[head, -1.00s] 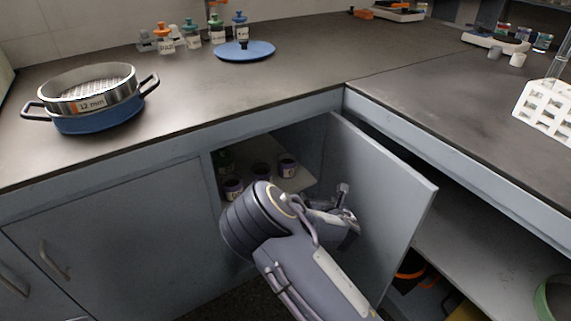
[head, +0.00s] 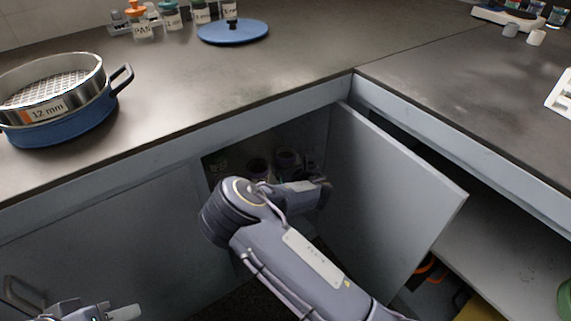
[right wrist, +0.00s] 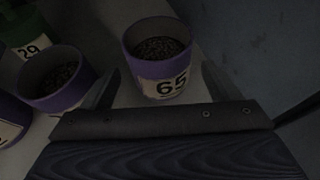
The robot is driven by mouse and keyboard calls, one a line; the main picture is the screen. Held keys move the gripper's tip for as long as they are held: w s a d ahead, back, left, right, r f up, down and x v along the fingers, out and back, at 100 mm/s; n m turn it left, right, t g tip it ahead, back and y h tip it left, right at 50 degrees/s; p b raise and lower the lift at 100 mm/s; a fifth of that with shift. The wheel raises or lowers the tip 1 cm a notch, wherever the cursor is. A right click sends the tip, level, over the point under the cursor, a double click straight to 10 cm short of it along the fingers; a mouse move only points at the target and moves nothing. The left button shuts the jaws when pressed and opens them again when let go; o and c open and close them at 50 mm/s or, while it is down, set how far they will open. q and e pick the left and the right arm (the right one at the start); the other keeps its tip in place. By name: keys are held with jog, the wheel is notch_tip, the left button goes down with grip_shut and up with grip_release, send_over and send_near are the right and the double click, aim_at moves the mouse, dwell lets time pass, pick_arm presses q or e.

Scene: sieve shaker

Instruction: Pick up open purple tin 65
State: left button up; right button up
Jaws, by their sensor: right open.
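Purple tin 65 (right wrist: 158,68) stands upright and open on the cupboard shelf, with dark grains inside and its label facing the right wrist camera. My right gripper (right wrist: 161,80) is open, its fingers on either side of the tin's near part; I cannot tell whether they touch it. In the head view the tin (head: 287,157) shows dimly inside the cupboard, just beyond my right gripper (head: 313,174). Part of my left gripper (head: 105,312) shows at the bottom left; its jaws are unclear.
Another open purple tin (right wrist: 58,80) stands close left of tin 65, with a green tin (right wrist: 25,45) marked 29 behind it. The open cupboard door (head: 400,190) is right of my right arm. The counter edge (head: 270,130) runs above the opening.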

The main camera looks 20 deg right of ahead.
aim_at(283, 151)
jog(key=shift+x, duration=1.5)
pick_arm(q)
jog(key=shift+f, duration=0.6)
pick_arm(e)
jog(key=c, duration=1.1)
jog(key=shift+r, duration=0.1)
jog(key=shift+c, duration=0.2)
